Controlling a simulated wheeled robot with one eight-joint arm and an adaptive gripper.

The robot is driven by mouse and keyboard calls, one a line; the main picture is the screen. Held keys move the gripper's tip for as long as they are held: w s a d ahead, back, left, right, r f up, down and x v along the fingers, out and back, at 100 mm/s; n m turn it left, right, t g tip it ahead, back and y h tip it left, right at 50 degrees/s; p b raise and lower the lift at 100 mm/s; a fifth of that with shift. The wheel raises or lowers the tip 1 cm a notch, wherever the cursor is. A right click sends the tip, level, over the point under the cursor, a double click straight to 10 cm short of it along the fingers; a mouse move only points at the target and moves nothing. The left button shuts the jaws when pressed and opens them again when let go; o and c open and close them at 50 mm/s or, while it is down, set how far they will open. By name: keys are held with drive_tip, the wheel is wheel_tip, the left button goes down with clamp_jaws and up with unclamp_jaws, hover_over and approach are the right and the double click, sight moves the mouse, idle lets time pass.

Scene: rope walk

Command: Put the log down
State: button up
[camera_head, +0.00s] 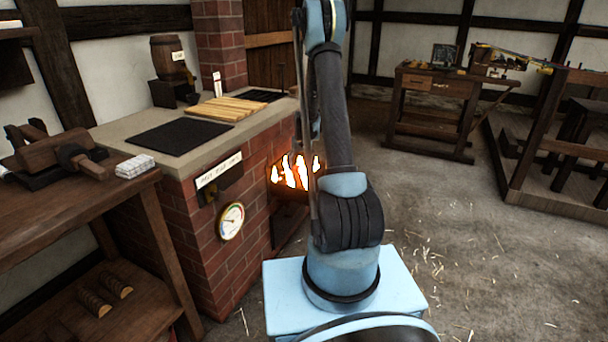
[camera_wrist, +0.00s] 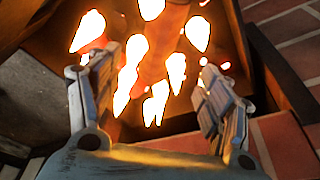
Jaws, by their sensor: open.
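In the wrist view my gripper (camera_wrist: 158,82) is open, with its two fingers spread wide at the mouth of a burning firebox (camera_head: 283,222). Bright flames (camera_wrist: 176,72) fill the space between and beyond the fingers. Behind the flames is a glowing orange, rounded shape (camera_wrist: 178,22) that may be a log; the glare hides its outline. I see nothing clasped between the fingers. In the head view my arm hides the gripper and part of the firebox opening. Short split logs (camera_head: 116,285) lie on the lower shelf at the left.
The brick stove (camera_head: 225,270) carries a dark plate (camera_head: 180,136), a wooden slatted board (camera_head: 226,108) and a small keg (camera_head: 170,58). A gauge (camera_head: 231,221) is on its front. A workbench (camera_head: 60,205) stands left. The floor at right (camera_head: 480,260) is clear apart from straw.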

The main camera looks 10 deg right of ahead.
drive_tip(key=s+r, duration=2.2)
drive_tip(key=s, duration=0.3)
drive_tip(key=s+f, duration=0.2)
drive_tip(key=s, duration=1.2)
drive_tip(key=s+f+m, duration=0.1)
drive_tip(key=s+f, duration=0.1)
drive_tip(key=s, duration=1.2)
drive_tip(key=shift+a+m+g, duration=0.2)
drive_tip(key=shift+m+g, duration=0.1)
drive_tip(key=shift+g, duration=0.1)
drive_tip(key=shift+f, duration=0.1)
